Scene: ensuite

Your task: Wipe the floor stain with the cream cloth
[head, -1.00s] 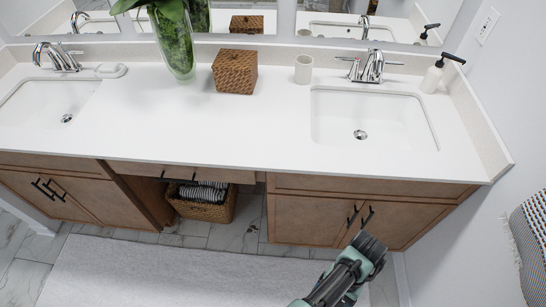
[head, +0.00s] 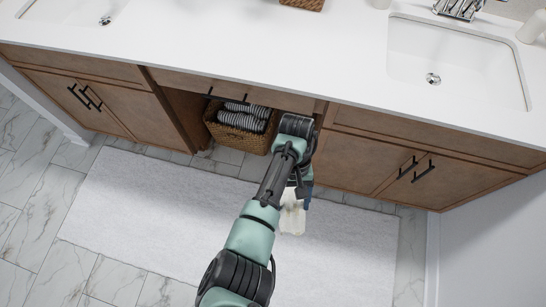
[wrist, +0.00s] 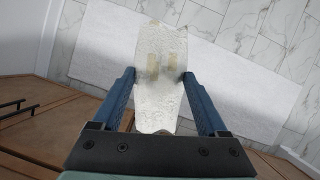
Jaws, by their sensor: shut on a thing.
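The cream cloth (wrist: 158,105) hangs in my gripper (wrist: 158,76), between the two blue fingers, in the wrist view. Two tan patches show on it near the fingertips. In the head view the cloth (head: 292,214) hangs below my gripper (head: 304,191), over the white rug; part of it is behind my arm. My gripper is shut on the cloth. I cannot make out a floor stain in either view.
A long white rug (head: 150,215) lies on the marble-tiled floor (head: 45,215) before a brown vanity (head: 360,150) with black handles. A wicker basket (head: 235,136) of striped towels sits in its open bay. Bare tile shows at the left.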

